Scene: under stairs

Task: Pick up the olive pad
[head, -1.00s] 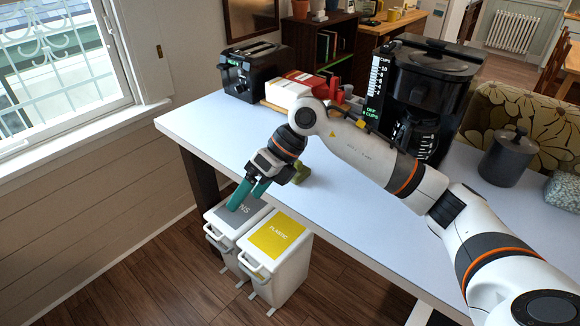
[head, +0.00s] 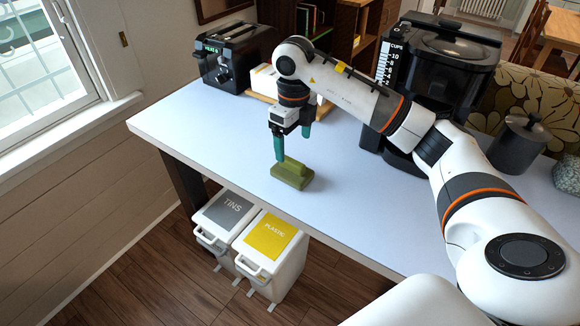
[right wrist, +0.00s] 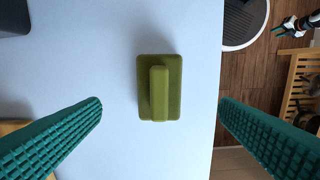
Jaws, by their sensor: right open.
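The olive pad (head: 291,175) is a flat olive-green block with a raised ridge along its middle. It lies flat on the white table (head: 220,140) near its front edge. In the right wrist view the olive pad (right wrist: 160,87) sits centred ahead of the two teal fingers. My right gripper (head: 292,150) points down above and just behind the pad, with its fingers spread wide and nothing between them. The right gripper (right wrist: 160,110) does not touch the pad in the wrist view.
A black toaster (head: 233,55) stands at the back left of the table. A black coffee maker (head: 440,75) and a dark canister (head: 518,143) stand to the right. Bins marked TINS (head: 228,210) and PLASTIC (head: 270,238) stand below the front edge. The table left of the pad is clear.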

